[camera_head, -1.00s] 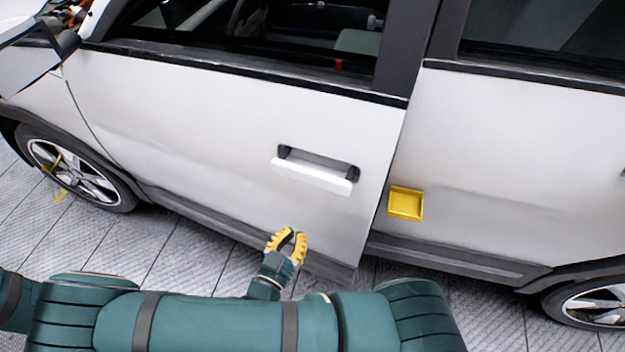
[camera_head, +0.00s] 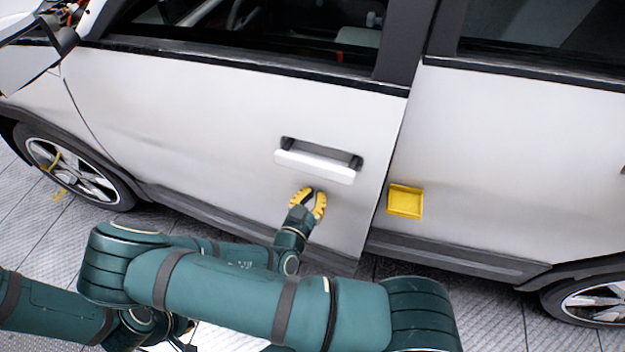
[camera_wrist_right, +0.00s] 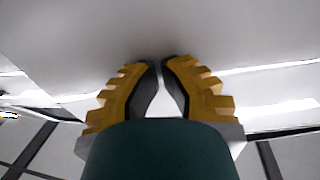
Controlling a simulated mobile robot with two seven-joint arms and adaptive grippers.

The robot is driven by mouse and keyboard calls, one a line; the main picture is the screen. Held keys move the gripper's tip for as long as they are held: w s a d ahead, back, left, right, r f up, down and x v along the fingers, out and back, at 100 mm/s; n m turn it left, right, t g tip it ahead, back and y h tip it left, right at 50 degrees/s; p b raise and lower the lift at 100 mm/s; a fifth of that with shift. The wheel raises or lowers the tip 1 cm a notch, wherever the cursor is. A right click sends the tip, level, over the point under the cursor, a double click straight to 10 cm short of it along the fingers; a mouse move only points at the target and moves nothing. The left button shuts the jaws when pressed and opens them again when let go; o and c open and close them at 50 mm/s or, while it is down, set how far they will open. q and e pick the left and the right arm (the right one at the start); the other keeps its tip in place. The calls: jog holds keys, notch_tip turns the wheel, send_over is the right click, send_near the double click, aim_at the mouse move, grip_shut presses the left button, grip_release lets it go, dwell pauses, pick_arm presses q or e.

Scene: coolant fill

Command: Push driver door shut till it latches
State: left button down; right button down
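The white driver door (camera_head: 200,130) fills the middle of the head view. Its rear lower edge stands slightly proud of the rear door, so it looks a little ajar. The door handle (camera_head: 318,162) is near its rear edge. My right gripper (camera_head: 309,190) is at the outer panel just below the handle, its yellow-padded fingers pointing at the door. In the right wrist view its fingertips (camera_wrist_right: 160,62) nearly meet, with nothing held, at or very near the white panel. Contact cannot be told for certain.
The rear door (camera_head: 520,160) carries a yellow square tray-like piece (camera_head: 405,200) just behind the gap. The front wheel (camera_head: 75,172) is at left and the rear wheel (camera_head: 595,303) at lower right. A mirror (camera_head: 57,35) is at upper left. Textured floor (camera_head: 495,320) lies below.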

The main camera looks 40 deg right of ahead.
jog(key=shift+w+d, duration=0.1)
jog(key=shift+d, duration=0.1)
dwell(0.3)
jog(key=shift+n+t, duration=0.3)
jog(key=shift+t, duration=0.1)
jog(key=shift+x, duration=2.25)
jog(key=shift+d+f, duration=0.1)
jog(key=shift+d, duration=0.05)
jog(key=shift+w+d, duration=0.2)
jog(key=shift+d, duration=0.05)
jog(key=shift+w+d+n+t+y, duration=0.15)
jog(key=shift+w+d+y, duration=0.1)
jog(key=shift+w+d, duration=0.4)
jog(key=shift+w+d+n+t+y, duration=0.2)
jog(key=shift+w+d, duration=0.3)
jog(key=shift+d, duration=0.4)
jog(key=shift+d, duration=0.1)
jog(key=shift+x, duration=0.8)
jog(key=b+v, duration=0.1)
jog(key=v, duration=0.9)
jog(key=shift+b, duration=0.35)
